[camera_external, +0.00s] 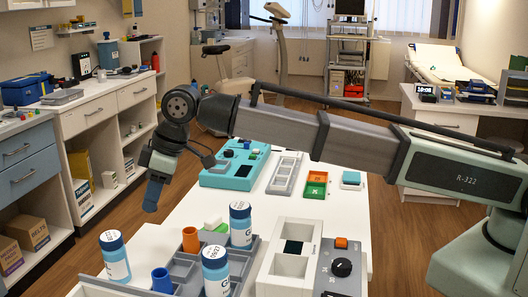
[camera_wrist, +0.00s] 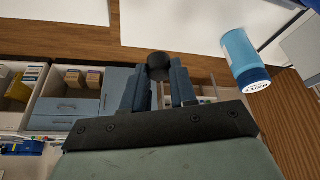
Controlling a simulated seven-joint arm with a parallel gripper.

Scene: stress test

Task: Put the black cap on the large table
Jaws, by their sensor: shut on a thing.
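The black cap (camera_wrist: 158,66) is a small dark round piece, held between the fingertips of my gripper (camera_wrist: 160,77) in the wrist view. In the external view my gripper (camera_external: 153,192) points down beside the left edge of the large white table (camera_external: 285,213), above the floor. The cap cannot be made out there. The table also shows as a white surface at the top of the wrist view (camera_wrist: 190,22), apart from the cap.
Blue bottles with white labels (camera_external: 115,258) stand at the table's near end, with a grey tray (camera_external: 190,262) among them. A teal device (camera_external: 232,168) and a grey compartment tray (camera_external: 284,174) lie farther back. The table's middle has clear room. Cabinets (camera_external: 100,115) line the left.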

